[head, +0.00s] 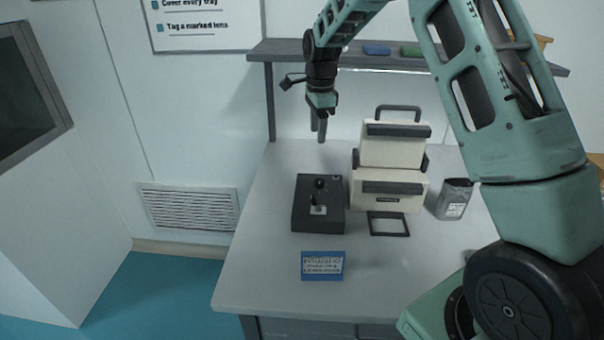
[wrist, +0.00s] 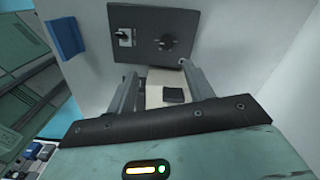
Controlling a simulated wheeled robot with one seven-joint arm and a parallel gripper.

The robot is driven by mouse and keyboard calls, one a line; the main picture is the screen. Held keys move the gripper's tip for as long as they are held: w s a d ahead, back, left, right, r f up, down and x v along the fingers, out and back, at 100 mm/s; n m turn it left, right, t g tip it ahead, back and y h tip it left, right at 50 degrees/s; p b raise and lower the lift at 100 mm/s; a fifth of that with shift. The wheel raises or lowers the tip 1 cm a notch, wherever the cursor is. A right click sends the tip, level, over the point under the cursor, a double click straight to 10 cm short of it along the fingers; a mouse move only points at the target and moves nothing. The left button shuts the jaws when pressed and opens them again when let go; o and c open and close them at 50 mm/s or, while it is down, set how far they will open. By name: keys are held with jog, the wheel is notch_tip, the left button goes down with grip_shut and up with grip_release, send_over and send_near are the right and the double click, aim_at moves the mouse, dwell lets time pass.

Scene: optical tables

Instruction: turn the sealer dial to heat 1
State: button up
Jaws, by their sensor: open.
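The dark control box (head: 303,221) lies on the table left of the cream sealer (head: 404,153). Its round black dial (head: 319,183) is near the back of the top face. The dial also shows in the wrist view (wrist: 168,43), with small marks around it too small to read, so I cannot tell its setting. A small lever on a pale plate (head: 318,209) is in front of the dial. My gripper (head: 319,138) is open and empty, pointing down above and behind the box. In the wrist view its fingers (wrist: 158,70) are apart, with the dial beyond them, untouched.
A shelf (head: 400,60) runs along the back. The table's front left is clear.

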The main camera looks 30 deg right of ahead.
aim_at(319, 180)
jog(key=shift+m, duration=0.6)
jog(key=f+p, duration=0.1)
jog(key=f, duration=0.4)
jog(key=d+f+p, duration=0.1)
jog(key=f+p, duration=0.1)
jog(key=f, duration=0.4)
jog(key=f+p, duration=0.2)
jog(key=f, duration=0.4)
jog(key=shift+w+d+f, duration=0.2)
jog(key=shift+w+d, duration=0.1)
jog(key=shift+w, duration=0.05)
jog(key=c, duration=1)
